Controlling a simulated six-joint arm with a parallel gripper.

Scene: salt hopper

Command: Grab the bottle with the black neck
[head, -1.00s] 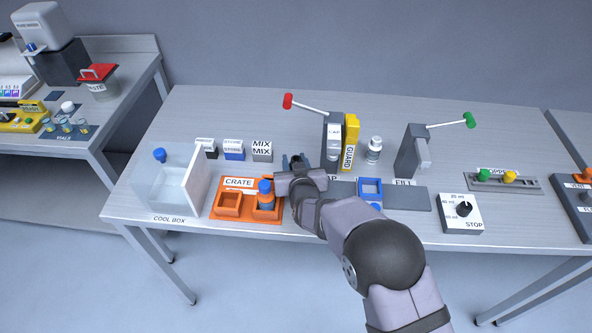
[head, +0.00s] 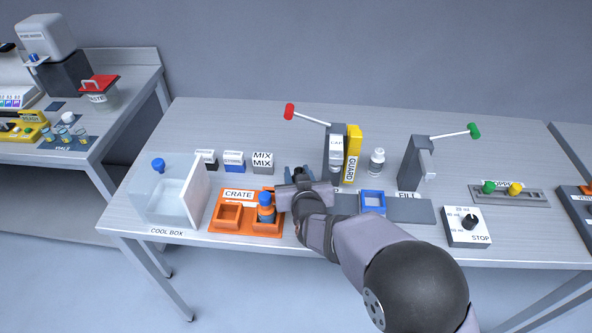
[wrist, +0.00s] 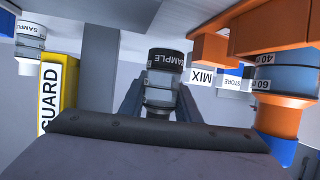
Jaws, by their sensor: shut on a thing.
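My gripper (head: 298,176) is behind and to the right of the orange crate, left of the cap station. In the wrist view, which is upside down, its two blue-grey fingers stand on either side of a clear bottle (wrist: 162,93) with a black band marked SAMPLE. The gripper is shut on this bottle, which looks upright. Its lower end in the picture is hidden by my gripper. In the head view my gripper mostly hides it; a small dark part shows between the fingers. I cannot tell whether it touches the table.
The orange crate (head: 217,228) holds an orange-and-blue bottle (head: 265,208) close to my gripper's left. Right are the cap station (head: 335,155), yellow guard (head: 353,157), a white bottle (head: 377,162) and blue frame (head: 373,210). The cool box (head: 197,195) and small labelled boxes (head: 263,164) stand left.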

